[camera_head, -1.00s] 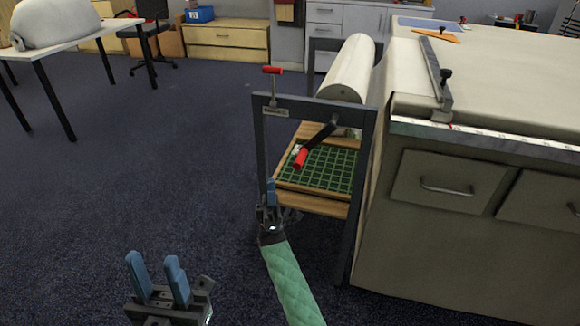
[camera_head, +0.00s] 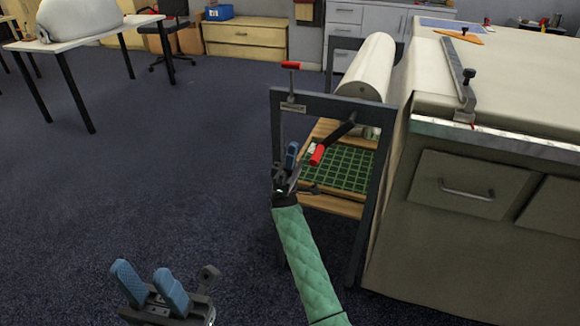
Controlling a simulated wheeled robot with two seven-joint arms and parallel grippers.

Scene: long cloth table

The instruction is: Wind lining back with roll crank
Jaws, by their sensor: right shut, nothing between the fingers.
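The white lining roll (camera_head: 369,66) lies in a dark frame (camera_head: 330,104) at the table's left end. Its black crank arm (camera_head: 340,130) slants down-left from the frame to a red handle (camera_head: 317,155). Pale lining (camera_head: 520,75) covers the table top. My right gripper (camera_head: 291,152), on the green-sleeved arm, is shut and empty just left of the red crank handle. Its blue fingers point up; contact with the handle cannot be told. My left gripper (camera_head: 150,280) is open and empty at the lower left, over the floor.
A small red-topped lever (camera_head: 291,66) stands on the frame's top bar. A wooden shelf with a green gridded mat (camera_head: 350,168) sits below the roll.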

